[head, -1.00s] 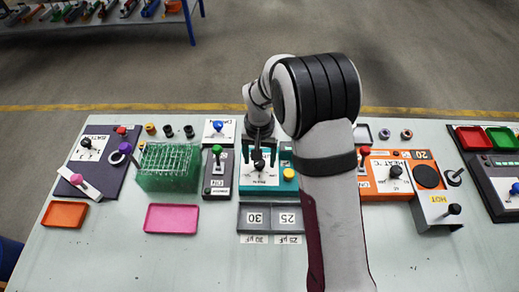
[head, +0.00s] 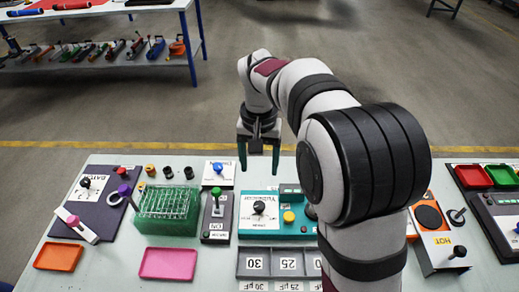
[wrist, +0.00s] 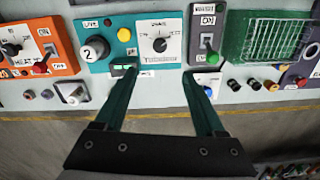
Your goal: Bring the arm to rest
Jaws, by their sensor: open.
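My gripper (head: 258,158) hangs above the back of the table, behind the teal control panel (head: 258,229). Its two teal fingers are apart with nothing between them. In the wrist view my gripper (wrist: 162,95) also shows open and empty, its fingers pointing toward the teal panel (wrist: 110,62). The teal panel carries a black knob (head: 258,207) and a yellow button (head: 289,217). My arm rises from the bottom right and hides part of the panels on the right.
A green tube rack (head: 167,210), a pink tray (head: 168,264) and an orange tray (head: 58,256) are on the left. A grey lever box (head: 217,215) and a blue-knobbed switch box (head: 217,171) stand left of the teal panel. A shelf (head: 100,55) with tools is far back.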

